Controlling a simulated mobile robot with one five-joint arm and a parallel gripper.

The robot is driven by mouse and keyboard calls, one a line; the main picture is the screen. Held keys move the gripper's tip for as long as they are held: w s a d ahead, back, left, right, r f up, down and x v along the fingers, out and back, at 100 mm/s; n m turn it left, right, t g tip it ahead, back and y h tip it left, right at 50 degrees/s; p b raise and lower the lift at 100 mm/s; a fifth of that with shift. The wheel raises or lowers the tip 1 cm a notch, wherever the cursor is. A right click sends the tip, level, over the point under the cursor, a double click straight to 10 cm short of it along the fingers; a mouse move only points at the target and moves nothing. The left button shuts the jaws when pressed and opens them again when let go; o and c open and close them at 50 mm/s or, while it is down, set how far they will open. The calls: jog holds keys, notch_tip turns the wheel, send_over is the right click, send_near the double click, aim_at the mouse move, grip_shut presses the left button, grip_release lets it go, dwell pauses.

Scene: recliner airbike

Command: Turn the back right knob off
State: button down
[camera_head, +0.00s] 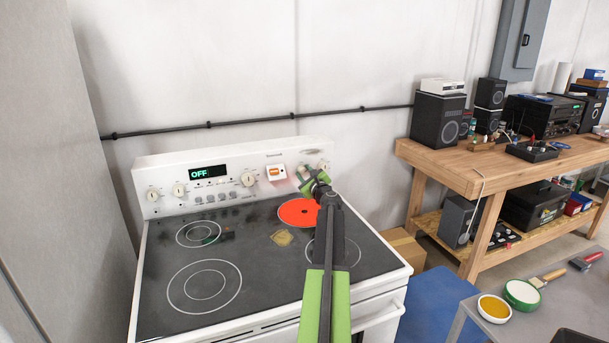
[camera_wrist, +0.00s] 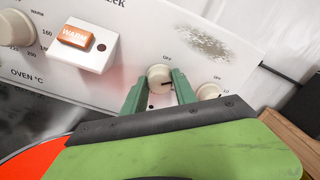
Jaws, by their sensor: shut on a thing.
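My gripper (camera_head: 309,178) reaches over the stove to the right end of its white control panel. In the wrist view its two green fingers (camera_wrist: 159,84) are shut on the sides of a cream knob (camera_wrist: 158,73), the left one of two knobs there. OFF is printed above this knob; its exact setting is hard to read. The other knob (camera_wrist: 208,91) is just right of the fingers, and it shows in the head view (camera_head: 323,165). The back right burner (camera_head: 296,211) glows red-orange on the black cooktop.
More knobs (camera_head: 179,190) line the panel's left side. A wooden workbench (camera_head: 470,177) with speakers stands right of the stove.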

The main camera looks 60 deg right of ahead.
jog(key=n, duration=0.6)
jog(key=shift+w, duration=0.1)
jog(key=n, duration=0.5)
jog(key=shift+n, duration=0.3)
dwell(0.3)
jog(key=c, duration=1)
grip_release()
jog(key=v, duration=1.7)
jog(key=shift+a, duration=0.25)
